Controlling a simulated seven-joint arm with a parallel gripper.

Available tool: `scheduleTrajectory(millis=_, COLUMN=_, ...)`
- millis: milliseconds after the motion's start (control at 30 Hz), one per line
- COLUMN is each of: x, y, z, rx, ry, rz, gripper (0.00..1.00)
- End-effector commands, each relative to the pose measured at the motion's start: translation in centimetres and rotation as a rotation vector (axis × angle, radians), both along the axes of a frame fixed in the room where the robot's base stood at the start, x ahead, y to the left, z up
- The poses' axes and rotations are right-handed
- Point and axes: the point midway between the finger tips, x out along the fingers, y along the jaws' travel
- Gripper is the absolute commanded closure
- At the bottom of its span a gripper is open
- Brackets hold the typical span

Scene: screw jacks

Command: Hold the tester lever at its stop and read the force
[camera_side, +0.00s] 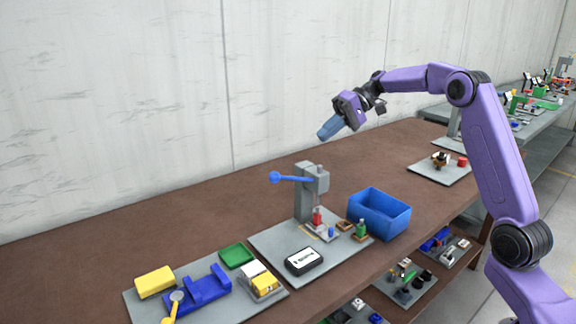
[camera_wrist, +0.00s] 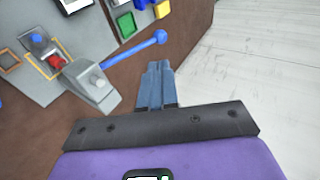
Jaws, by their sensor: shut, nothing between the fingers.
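The tester (camera_side: 304,206) is a grey stand with a block head on a grey plate. Its blue lever (camera_side: 292,179) sticks out to the left, roughly level, with a ball at its end. In the wrist view the lever (camera_wrist: 135,49) runs up and right from the tester head (camera_wrist: 95,88). A black-framed white readout (camera_side: 303,261) lies on the plate; its reading is too small to make out. My gripper (camera_side: 321,136) is shut and empty, above the tester and apart from the lever. Its blue fingertips (camera_wrist: 159,65) show just below the lever ball in the wrist view.
A small red part (camera_side: 317,216) stands under the tester head. A blue bin (camera_side: 380,221) is to the right, by a green-topped part (camera_side: 361,228). A plate at the front left holds a yellow block (camera_side: 155,282) and a blue fixture (camera_side: 208,290). The wall runs behind the brown bench.

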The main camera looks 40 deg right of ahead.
Motion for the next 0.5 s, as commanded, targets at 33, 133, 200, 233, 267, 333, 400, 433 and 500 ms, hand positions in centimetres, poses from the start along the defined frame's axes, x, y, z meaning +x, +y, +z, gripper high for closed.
scheduleTrajectory(millis=33, x=0.25, y=-0.49, z=0.07, rx=0.007, ry=-0.004, rz=-0.008, gripper=1.0)
scheduleTrajectory(millis=133, x=0.48, y=-0.9, z=0.2, rx=0.016, ry=-0.011, rz=-0.015, gripper=1.0)
scheduleTrajectory(millis=200, x=0.52, y=-0.98, z=0.21, rx=0.018, ry=-0.012, rz=-0.016, gripper=1.0)
scheduleTrajectory(millis=233, x=0.52, y=-0.99, z=0.21, rx=0.018, ry=-0.012, rz=-0.017, gripper=1.0)
scheduleTrajectory(millis=267, x=0.51, y=-0.98, z=0.21, rx=0.018, ry=-0.012, rz=-0.016, gripper=1.0)
scheduleTrajectory(millis=333, x=0.5, y=-0.97, z=0.21, rx=0.017, ry=-0.012, rz=-0.016, gripper=1.0)
scheduleTrajectory(millis=400, x=0.5, y=-0.96, z=0.2, rx=0.017, ry=-0.012, rz=-0.016, gripper=1.0)
scheduleTrajectory(millis=433, x=0.49, y=-0.95, z=0.19, rx=0.017, ry=-0.012, rz=-0.016, gripper=1.0)
scheduleTrajectory(millis=500, x=0.51, y=-0.84, z=0.13, rx=0.017, ry=-0.011, rz=-0.015, gripper=1.0)
